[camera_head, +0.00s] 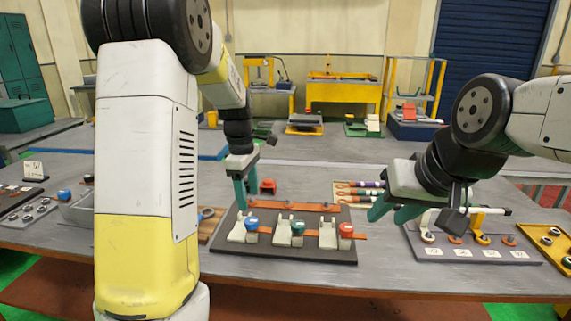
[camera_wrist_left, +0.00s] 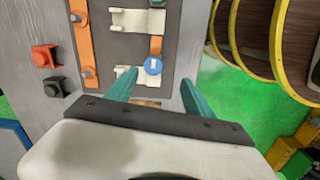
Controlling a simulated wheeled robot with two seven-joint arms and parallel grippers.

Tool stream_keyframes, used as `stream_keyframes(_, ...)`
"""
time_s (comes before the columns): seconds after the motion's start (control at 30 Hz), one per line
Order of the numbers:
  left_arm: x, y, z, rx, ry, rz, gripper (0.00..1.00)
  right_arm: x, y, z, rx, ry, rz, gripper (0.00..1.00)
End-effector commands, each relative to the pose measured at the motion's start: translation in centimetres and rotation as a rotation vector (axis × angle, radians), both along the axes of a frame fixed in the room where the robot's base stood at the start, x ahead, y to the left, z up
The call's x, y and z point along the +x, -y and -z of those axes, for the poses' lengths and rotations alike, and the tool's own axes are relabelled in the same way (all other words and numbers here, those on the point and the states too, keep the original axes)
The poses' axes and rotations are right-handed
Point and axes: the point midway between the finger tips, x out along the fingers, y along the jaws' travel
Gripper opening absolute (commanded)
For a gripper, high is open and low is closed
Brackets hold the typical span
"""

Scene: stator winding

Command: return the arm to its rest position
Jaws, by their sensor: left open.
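My left arm comes in from the left in the head view and covers much of that side. My left gripper (camera_head: 243,188) has green fingers pointing down above the left end of the dark fixture board (camera_head: 285,267). In the left wrist view the left gripper (camera_wrist_left: 157,92) is open, with nothing between its fingers. A blue round knob (camera_wrist_left: 153,65) on the board shows just beyond the fingertips. My right gripper (camera_head: 388,212) hangs near the right tool board, with green fingers pointing down and left; they look apart and I see nothing held.
The fixture board carries white clamps with blue, green and red (camera_head: 346,230) knobs. A red block (camera_head: 268,186) stands behind it. The tool board (camera_head: 470,249) lies right, a yellow tray (camera_head: 552,240) at the far right. Bare grey table (camera_head: 300,179) lies behind the fixture.

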Motion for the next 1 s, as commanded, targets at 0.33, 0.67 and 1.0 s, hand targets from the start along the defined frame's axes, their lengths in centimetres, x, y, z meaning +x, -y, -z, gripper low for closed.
stream_keyframes(0.33, -10.6, 0.7, -8.7, -0.064, 0.304, 0.63, 0.61, 0.0, 0.0, 0.0, 0.0, 0.0, 0.0, 0.36)
stream_keyframes(0.67, -20.3, 1.6, -11.3, 0.173, 0.554, 1.197, 0.61, 0.0, 0.0, 0.0, 0.0, 0.0, 0.0, 0.36)
stream_keyframes(1.0, -22.8, 1.9, -11.1, 0.291, 0.595, 1.367, 0.61, 0.0, 0.0, 0.0, 0.0, 0.0, 0.0, 0.36)
